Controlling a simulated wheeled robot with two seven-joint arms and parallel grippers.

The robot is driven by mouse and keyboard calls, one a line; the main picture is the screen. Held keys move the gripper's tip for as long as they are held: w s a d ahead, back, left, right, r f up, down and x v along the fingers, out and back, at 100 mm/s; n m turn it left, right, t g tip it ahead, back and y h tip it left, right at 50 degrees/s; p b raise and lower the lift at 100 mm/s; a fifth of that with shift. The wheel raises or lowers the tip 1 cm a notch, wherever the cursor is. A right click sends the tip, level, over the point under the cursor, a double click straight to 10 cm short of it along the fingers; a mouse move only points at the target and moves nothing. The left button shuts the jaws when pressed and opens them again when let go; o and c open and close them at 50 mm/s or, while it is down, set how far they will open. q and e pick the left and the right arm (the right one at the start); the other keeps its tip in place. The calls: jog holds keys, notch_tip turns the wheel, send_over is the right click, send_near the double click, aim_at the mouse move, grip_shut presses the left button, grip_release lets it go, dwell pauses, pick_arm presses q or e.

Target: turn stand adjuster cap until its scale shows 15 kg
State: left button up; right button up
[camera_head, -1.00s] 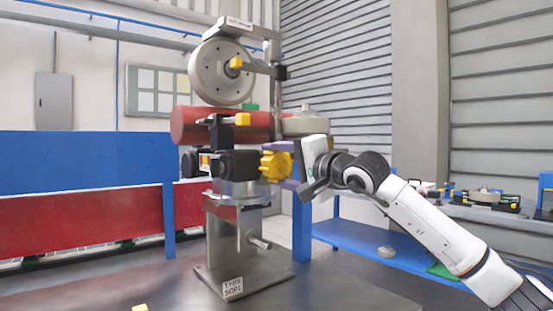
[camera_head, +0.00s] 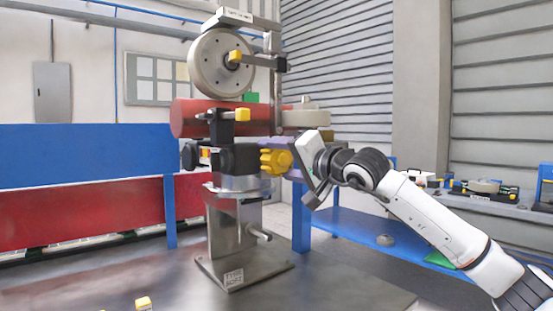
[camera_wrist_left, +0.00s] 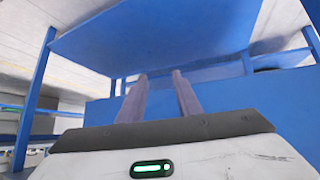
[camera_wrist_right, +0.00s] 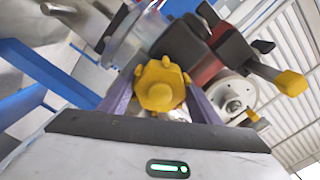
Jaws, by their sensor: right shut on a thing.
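The stand adjuster cap is a yellow lobed knob (camera_head: 276,161) on the right side of the stand's black block (camera_head: 238,158). In the right wrist view the cap (camera_wrist_right: 159,85) sits between my purple fingers. My right gripper (camera_head: 291,164) is shut on the cap. A small scale window (camera_head: 206,154) shows at the block's left side, too small to read. My left gripper shows only in the left wrist view (camera_wrist_left: 160,80), its two fingers apart with nothing between them.
The metal stand (camera_head: 236,230) rises from a base plate on the grey table. Above the block are a red roller (camera_head: 188,118) and a grey wheel (camera_head: 221,66). Small yellow-topped parts (camera_head: 143,303) lie at the front edge. A blue shelf (camera_head: 350,243) stands at right.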

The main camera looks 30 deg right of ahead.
jog(key=o, duration=1)
jog(key=shift+o, duration=0.2)
jog(key=s+b, duration=0.2)
jog(key=s, duration=0.8)
jog(key=shift+s+d+b, duration=0.15)
jog(key=shift+d+b, duration=0.2)
jog(key=shift+d, duration=0.05)
